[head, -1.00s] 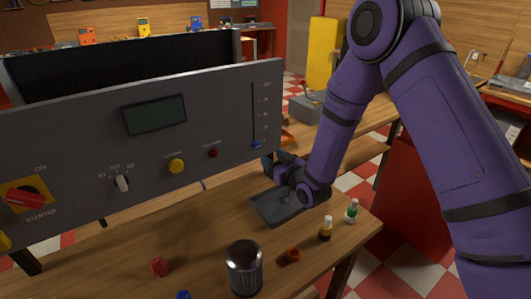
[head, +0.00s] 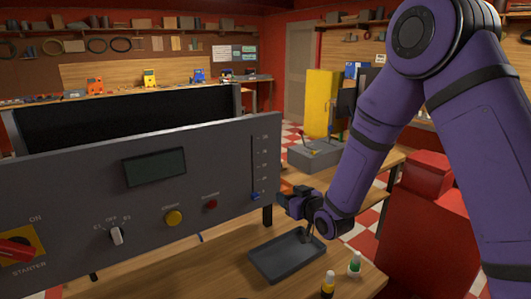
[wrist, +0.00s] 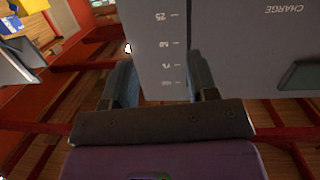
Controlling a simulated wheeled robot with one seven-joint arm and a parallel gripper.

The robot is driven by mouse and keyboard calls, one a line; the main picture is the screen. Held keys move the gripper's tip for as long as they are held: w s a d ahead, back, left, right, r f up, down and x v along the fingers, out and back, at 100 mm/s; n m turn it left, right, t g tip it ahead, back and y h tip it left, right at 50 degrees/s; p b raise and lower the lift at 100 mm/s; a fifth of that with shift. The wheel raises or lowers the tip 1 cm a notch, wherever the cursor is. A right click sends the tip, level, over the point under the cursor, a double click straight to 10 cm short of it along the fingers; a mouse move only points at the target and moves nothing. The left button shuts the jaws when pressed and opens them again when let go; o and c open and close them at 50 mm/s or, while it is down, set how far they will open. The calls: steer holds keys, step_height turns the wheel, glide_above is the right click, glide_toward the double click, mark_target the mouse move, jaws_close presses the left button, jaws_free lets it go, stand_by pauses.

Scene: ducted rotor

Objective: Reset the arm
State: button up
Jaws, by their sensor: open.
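My purple arm reaches in from the right in the head view. My gripper (head: 291,201) is at the right end of the grey control panel (head: 75,185), beyond and above the dark tray (head: 288,257). In the wrist view my gripper (wrist: 163,80) has its two fingers apart, with nothing held between them. The panel's scale face (wrist: 168,50) shows behind and between the fingers; I cannot tell how close it is. The blue slider (head: 255,196) sits at the bottom of its slot near my gripper.
The panel has a red starter switch (head: 18,250), a selector knob (head: 117,236), a yellow button (head: 173,217) and a red button (head: 211,204). A yellow cabinet (head: 321,103) stands behind.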

steer(key=s+d+r+m+g+h, duration=0.2)
steer(key=s+d+r+h, duration=0.1)
steer(key=s+d+r, duration=0.45)
steer(key=s+d+r+m+g+h, duration=0.1)
steer(key=s+d+r+g+h, duration=0.2)
steer(key=d+r, duration=0.6)
steer(key=s+d+r+m+g+h, duration=0.1)
steer(key=s+d+r+g, duration=0.1)
steer(key=s, duration=1.1)
steer(key=s+d+r+m+g+h, duration=0.1)
steer(key=s+d+r+m, duration=0.1)
steer(key=s, duration=1.1)
steer(key=shift+s+d+r+m+g, duration=0.3)
steer(key=shift+d+r+g, duration=0.1)
steer(key=shift+d+r, duration=0.55)
steer(key=shift+f, duration=0.1)
steer(key=shift+c, duration=0.2)
